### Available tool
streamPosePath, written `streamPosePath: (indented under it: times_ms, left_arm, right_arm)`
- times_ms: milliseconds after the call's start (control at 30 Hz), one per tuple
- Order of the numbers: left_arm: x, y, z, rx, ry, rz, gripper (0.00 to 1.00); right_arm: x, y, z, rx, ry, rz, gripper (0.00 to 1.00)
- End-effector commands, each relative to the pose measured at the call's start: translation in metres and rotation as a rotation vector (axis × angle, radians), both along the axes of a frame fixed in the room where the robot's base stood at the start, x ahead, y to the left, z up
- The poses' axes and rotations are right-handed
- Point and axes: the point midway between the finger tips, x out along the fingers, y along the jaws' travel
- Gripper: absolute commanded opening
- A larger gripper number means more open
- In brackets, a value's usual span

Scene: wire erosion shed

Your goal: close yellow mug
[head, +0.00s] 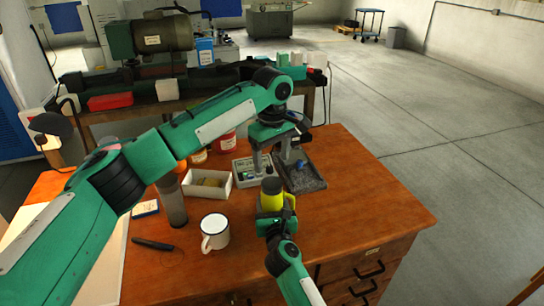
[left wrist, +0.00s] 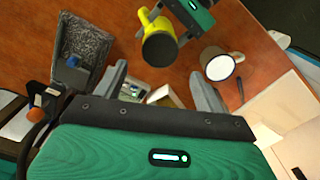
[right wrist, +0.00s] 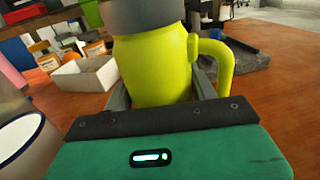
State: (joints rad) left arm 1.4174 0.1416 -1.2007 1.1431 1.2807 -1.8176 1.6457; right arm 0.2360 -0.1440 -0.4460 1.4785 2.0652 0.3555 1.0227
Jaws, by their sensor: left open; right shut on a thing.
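The yellow mug (head: 270,202) stands near the front right of the wooden desk, with a dark grey top; it shows large in the right wrist view (right wrist: 155,65). Its handle is on the right in that view. The grey top (left wrist: 159,49) faces the left wrist camera; I cannot tell whether it is fully seated. My right gripper (head: 277,218) is shut on the mug's body, with a finger on either side (right wrist: 163,95). My left gripper (head: 273,160) is open and empty, above and beyond the mug, with its fingers apart in the left wrist view (left wrist: 160,88).
A white enamel mug (head: 215,233) stands left of the yellow one. A white box (head: 192,191), a control box (head: 243,176) and a dark grey tray (head: 312,184) lie behind. A dark cylinder (head: 172,206) stands at left. The desk's right side is clear.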

Motion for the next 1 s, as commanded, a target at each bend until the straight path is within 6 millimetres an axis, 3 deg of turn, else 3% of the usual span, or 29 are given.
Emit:
streamPosePath:
  times_ms: [167,600,1000]
  left_arm:
    - [0.0,0.0,-0.01,0.001,0.001,-0.001,0.72]
    - [0.0,0.0,-0.071,0.001,0.001,-0.001,0.72]
    - [0.0,0.0,-0.08,0.0,0.0,-0.002,0.72]
  right_arm:
    - [0.0,0.0,0.0,0.0,0.0,0.0,0.0]
    - [0.0,0.0,0.0,0.0,0.0,0.0,0.0]
    - [0.0,0.0,0.0,0.0,0.0,0.0,0.0]
